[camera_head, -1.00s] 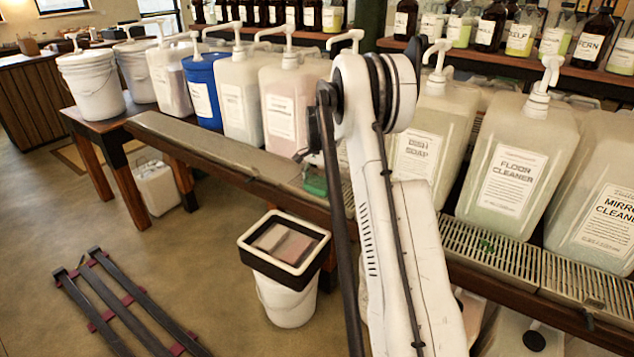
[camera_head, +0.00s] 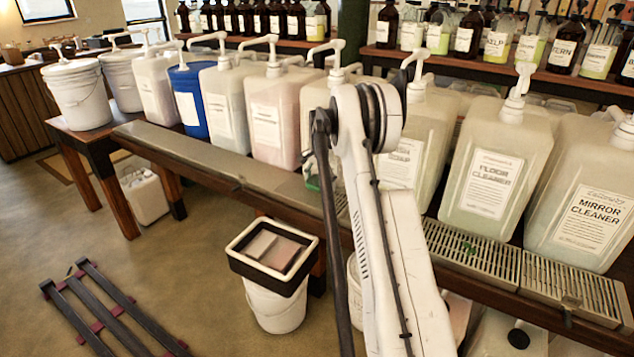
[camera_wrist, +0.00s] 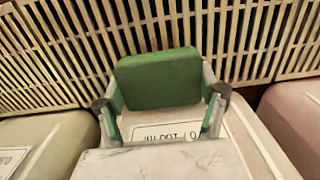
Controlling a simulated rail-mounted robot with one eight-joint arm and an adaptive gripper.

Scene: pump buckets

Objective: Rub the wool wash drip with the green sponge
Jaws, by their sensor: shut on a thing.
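My gripper (camera_wrist: 163,98) is shut on the green sponge (camera_wrist: 157,77), a block held between its two fingers in the wrist view. Behind the sponge in that view are the slats of a pale drip grating (camera_wrist: 60,50). A pale jug with a partly covered label (camera_wrist: 172,131) is close by, its wording not readable. In the head view my arm hides most of the gripper; a bit of green shows low beside the arm, in front of the jugs. I cannot make out the wool wash drip or a wool wash label. Whether the sponge touches the grating cannot be told.
Pump jugs stand in a row, including a pink one (camera_head: 275,118), a blue bucket (camera_head: 188,100), floor cleaner (camera_head: 488,170) and mirror cleaner (camera_head: 585,200). A drip tray (camera_head: 190,150) runs along the front. Bottles line the back shelf.

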